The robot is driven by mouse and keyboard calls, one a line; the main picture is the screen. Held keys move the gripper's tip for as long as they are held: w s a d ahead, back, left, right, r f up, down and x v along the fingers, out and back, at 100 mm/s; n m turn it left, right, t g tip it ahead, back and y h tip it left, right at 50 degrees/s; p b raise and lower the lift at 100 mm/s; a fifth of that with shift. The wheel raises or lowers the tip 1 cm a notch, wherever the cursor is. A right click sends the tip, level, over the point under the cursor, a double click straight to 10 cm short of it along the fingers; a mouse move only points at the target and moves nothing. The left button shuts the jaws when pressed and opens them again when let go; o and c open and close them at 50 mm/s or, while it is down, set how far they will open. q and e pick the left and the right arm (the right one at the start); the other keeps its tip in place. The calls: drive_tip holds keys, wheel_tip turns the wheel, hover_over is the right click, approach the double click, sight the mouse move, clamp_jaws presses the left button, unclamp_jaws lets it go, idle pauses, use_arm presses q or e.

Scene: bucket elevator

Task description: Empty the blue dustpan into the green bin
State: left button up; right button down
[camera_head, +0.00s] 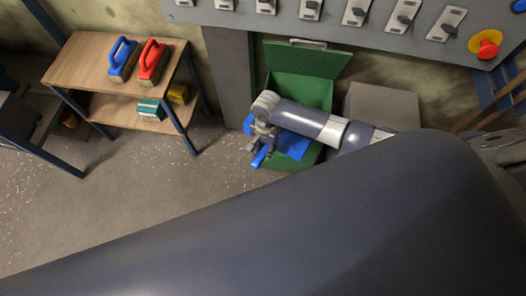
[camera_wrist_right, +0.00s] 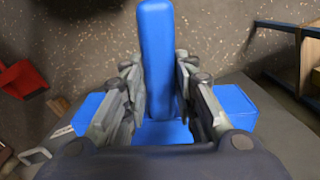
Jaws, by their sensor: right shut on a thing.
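The blue dustpan (camera_head: 293,146) is at the green bin (camera_head: 302,92), its pan over the bin's opening in the head view. My right gripper (camera_head: 262,150) is shut on the dustpan's handle. In the right wrist view the blue handle (camera_wrist_right: 157,60) stands between the two fingers of the gripper (camera_wrist_right: 158,90), with the wider blue pan (camera_wrist_right: 235,105) behind them. The bin's lid (camera_head: 310,60) is raised at the back. The inside of the pan is hidden, so I cannot tell what is in it. My left gripper is not in view.
A grey box (camera_head: 380,105) stands right of the bin. A switch panel (camera_head: 330,22) is above. Pale specks lie on the floor (camera_head: 120,200).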

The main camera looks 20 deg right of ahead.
drive_tip(key=shift+w+d+r+g+y+b, duration=0.3)
drive_tip(key=shift+d+r+b, duration=0.2)
drive_tip(key=shift+r, duration=0.25)
drive_tip(key=shift+w+d+r+g+y+b, duration=0.25)
drive_tip(key=shift+w+d+r+y+b, duration=0.2)
drive_tip(key=shift+r, duration=0.35)
drive_tip(key=shift+w+d+r+g+y+b, duration=0.25)
drive_tip(key=shift+w+d+r+y+b, duration=0.2)
drive_tip(key=shift+r, duration=0.3)
drive_tip(key=shift+w+d+r+g+p, duration=0.15)
drive_tip(key=shift+d+r+p, duration=0.05)
drive_tip(key=shift+r, duration=0.25)
drive_tip(key=shift+w+d+r+g+p, duration=0.15)
drive_tip(key=shift+d+r, duration=0.05)
drive_tip(key=shift+r, duration=0.25)
drive_tip(key=shift+w+d+r+y, duration=0.55)
drive_tip(key=shift+d+r+y, duration=0.1)
drive_tip(key=shift+r, duration=0.2)
drive_tip(key=shift+w+d+r+g+y+b, duration=0.2)
drive_tip(key=shift+w+d+r+g+y, duration=0.15)
drive_tip(key=shift+d+r, duration=0.25)
drive_tip(key=shift+w+d+r+g+y+b, duration=0.2)
drive_tip(key=shift+w+d+r+g, duration=0.3)
drive_tip(key=shift+r, duration=0.15)
